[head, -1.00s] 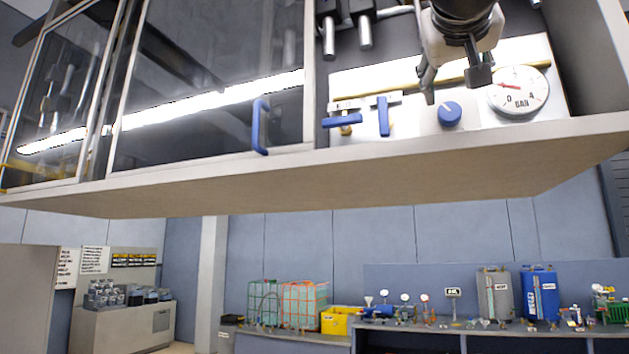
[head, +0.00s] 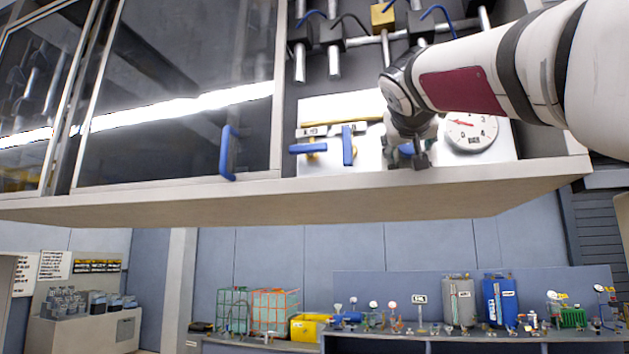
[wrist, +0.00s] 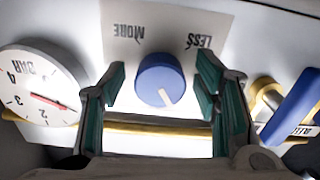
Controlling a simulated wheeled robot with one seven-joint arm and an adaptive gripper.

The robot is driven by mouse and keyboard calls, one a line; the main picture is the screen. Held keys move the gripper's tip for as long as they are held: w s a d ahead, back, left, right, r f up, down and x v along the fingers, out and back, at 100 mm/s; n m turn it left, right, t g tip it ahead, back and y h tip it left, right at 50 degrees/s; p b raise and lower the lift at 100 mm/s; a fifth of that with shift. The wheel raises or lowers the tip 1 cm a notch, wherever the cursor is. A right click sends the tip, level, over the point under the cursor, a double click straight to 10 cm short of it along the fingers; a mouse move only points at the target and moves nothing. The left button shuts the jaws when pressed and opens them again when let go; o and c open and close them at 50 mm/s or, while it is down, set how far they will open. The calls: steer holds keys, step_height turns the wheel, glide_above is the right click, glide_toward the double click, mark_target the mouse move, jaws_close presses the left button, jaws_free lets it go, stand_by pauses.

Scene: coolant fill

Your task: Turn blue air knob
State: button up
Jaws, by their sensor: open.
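The blue air knob (wrist: 160,78) is on the white panel in the wrist view, with a pale pointer line and a label reading MORE and LESS beside it. My gripper (wrist: 162,82) is open, with one finger on each side of the knob. Gaps show between both fingers and the knob; I cannot tell how far the fingertips reach along its depth. In the head view my gripper (head: 408,160) is in front of the knob (head: 406,149), which is mostly hidden behind it.
A round BAR gauge (head: 471,132) is close on the right of my gripper in the head view. Blue valve handles (head: 348,146) on brass pipes are to the left. A shelf edge (head: 330,184) runs just below. A glass door with a blue handle (head: 228,153) is further left.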

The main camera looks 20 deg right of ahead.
steer(key=shift+c, duration=0.2)
steer(key=c, duration=1.1)
steer(key=shift+m+b, duration=0.3)
steer(key=shift+b, duration=0.1)
steer(key=m+b, duration=0.3)
steer(key=shift+w+f+b, duration=0.15)
steer(key=shift+b, duration=0.25)
steer(key=m+b, duration=0.3)
steer(key=m, duration=0.3)
steer(key=m+b, duration=0.1)
steer(key=m, duration=0.4)
steer(key=shift+a+r+b, duration=0.1)
steer(key=shift+r+b, duration=0.1)
steer(key=shift+b, duration=0.15)
steer(key=m, duration=0.5)
steer(key=shift+b, duration=0.35)
steer(key=shift+m, duration=0.4)
